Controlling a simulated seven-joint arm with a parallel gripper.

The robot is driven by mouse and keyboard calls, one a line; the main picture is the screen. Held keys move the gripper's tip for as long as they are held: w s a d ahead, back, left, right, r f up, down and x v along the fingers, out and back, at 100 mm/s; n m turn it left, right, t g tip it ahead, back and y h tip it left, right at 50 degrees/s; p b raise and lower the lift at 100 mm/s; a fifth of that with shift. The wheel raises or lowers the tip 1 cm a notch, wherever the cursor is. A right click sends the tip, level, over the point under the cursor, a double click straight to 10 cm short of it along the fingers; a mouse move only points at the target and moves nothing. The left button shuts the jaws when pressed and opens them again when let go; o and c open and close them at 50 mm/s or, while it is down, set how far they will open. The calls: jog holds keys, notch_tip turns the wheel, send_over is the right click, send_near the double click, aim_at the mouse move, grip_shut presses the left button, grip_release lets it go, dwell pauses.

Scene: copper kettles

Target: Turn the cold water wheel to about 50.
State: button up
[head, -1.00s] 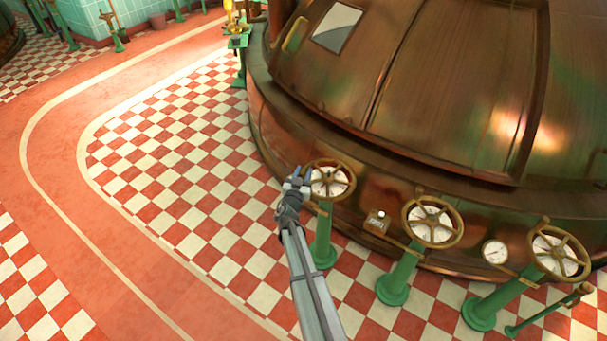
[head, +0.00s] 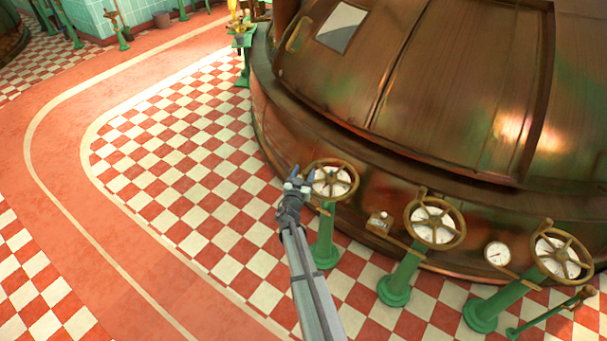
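Three brass handwheels with pale dials stand on green pedestals along the copper kettle: a left wheel (head: 332,180), a middle wheel (head: 435,223) and a right wheel (head: 562,255). No label tells me which is the cold water wheel, and the dial marks are too small to read. My gripper (head: 302,174) is at the left edge of the left wheel's rim. Its two fingers are spread apart. I cannot tell whether it touches the rim.
The large copper kettle (head: 430,90) fills the upper right behind the wheels. A green pipe with a brass handle (head: 555,312) is at the lower right. The checkered floor (head: 175,165) at left is clear.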

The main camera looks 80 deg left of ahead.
jog(key=v, duration=1.3)
jog(key=shift+s+d, duration=0.25)
jog(key=shift+d, duration=0.1)
